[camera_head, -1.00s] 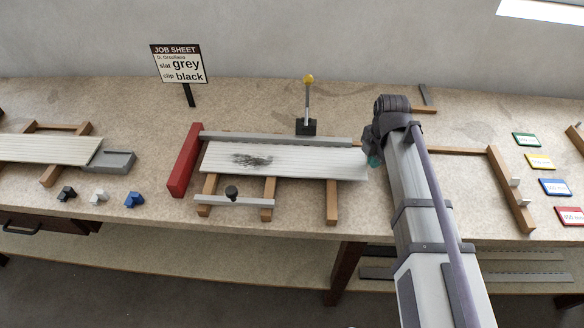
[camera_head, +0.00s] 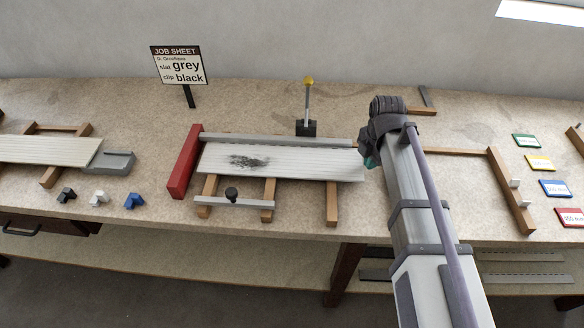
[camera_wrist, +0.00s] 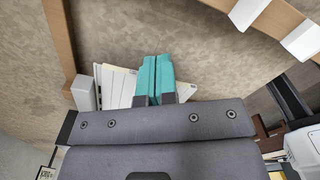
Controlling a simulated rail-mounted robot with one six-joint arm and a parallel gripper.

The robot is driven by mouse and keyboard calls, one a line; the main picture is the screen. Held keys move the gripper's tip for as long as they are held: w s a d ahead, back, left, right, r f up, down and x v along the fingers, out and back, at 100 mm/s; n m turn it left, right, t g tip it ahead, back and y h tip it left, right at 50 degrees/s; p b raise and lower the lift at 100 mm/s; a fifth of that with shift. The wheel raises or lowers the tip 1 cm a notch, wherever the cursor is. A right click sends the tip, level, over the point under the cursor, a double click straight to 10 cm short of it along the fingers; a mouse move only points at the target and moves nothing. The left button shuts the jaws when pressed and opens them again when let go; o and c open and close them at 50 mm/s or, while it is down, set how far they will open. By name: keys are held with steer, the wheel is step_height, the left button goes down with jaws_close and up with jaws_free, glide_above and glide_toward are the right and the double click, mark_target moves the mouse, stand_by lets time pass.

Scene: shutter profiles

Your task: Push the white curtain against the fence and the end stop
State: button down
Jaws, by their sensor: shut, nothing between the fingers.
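The white curtain (camera_head: 300,163), ribbed with a dark smudge, lies across wooden bearers. Its back edge runs along the grey fence (camera_head: 280,139); I cannot tell whether they touch all along. Its left end is close to the red end stop (camera_head: 185,162), with a narrow gap seeming to show. My gripper (camera_head: 370,162) is at the curtain's right end, mostly hidden behind my arm. In the wrist view its teal fingers (camera_wrist: 152,80) are shut and empty against or just beside the curtain's end (camera_wrist: 118,85). The fence's end (camera_wrist: 83,93) shows beside it.
A black-based post with a yellow knob (camera_head: 307,110) stands behind the fence. A grey bar with a black knob (camera_head: 232,193) lies in front of the curtain. Wooden framing (camera_head: 510,190) stands right of my arm. Bench between curtain and framing is mostly bare.

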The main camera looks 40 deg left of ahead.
steer(key=shift+s+a, duration=0.35)
steer(key=shift+a, duration=0.2)
steer(key=shift+s+a, duration=0.3)
steer(key=shift+a, duration=0.2)
stand_by(0.4)
steer(key=shift+d, duration=0.1)
steer(key=shift+w+d, duration=0.4)
steer(key=shift+d, duration=0.15)
step_height(320, 180, up, 6)
steer(key=p, duration=0.6)
steer(key=shift+r, duration=0.25)
